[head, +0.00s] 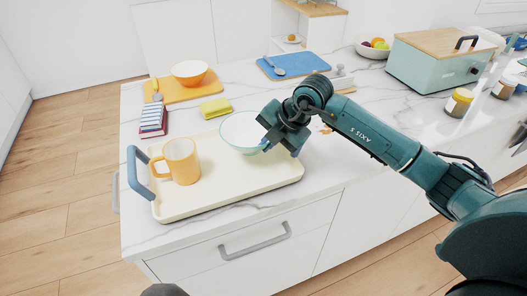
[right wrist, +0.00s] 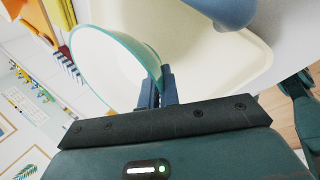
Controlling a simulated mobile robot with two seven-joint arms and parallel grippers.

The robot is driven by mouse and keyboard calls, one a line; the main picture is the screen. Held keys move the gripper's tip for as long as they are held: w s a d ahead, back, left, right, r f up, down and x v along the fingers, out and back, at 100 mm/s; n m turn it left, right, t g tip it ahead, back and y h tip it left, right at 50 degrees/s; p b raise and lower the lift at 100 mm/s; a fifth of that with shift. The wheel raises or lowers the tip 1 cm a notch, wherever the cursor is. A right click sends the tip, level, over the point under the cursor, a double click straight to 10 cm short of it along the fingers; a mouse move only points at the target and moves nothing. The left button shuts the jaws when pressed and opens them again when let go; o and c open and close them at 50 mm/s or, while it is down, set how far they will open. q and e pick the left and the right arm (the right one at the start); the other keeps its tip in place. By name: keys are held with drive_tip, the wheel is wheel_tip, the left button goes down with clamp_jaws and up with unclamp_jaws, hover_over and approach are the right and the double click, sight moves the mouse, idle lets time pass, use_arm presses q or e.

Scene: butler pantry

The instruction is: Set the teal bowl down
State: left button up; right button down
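The teal bowl (head: 240,128), white inside with a thin teal rim, is at the back right part of the cream tray (head: 235,186). My right gripper (head: 268,145) is at the bowl's right side. In the right wrist view its blue fingers (right wrist: 158,91) are closed on the rim of the bowl (right wrist: 110,62). The bowl looks about level; I cannot tell whether its base touches the tray. A yellow mug (head: 181,161) stands on the tray's left part. My left gripper is not in view.
Behind the tray lie a yellow-green sponge (head: 215,108), a red-and-blue stack (head: 153,121) and a yellow board (head: 175,91) with an orange bowl (head: 189,71). The tray's blue left handle (head: 134,172) stands up. The tray's front middle is bare.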

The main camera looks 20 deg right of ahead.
wheel_tip(320, 180, down, 4)
drive_tip(key=shift+r, duration=0.25)
drive_tip(key=c, duration=1.6)
unclamp_jaws()
drive_tip(key=v, duration=1.2)
drive_tip(key=shift+b, duration=0.35)
drive_tip(key=shift+a, duration=0.1)
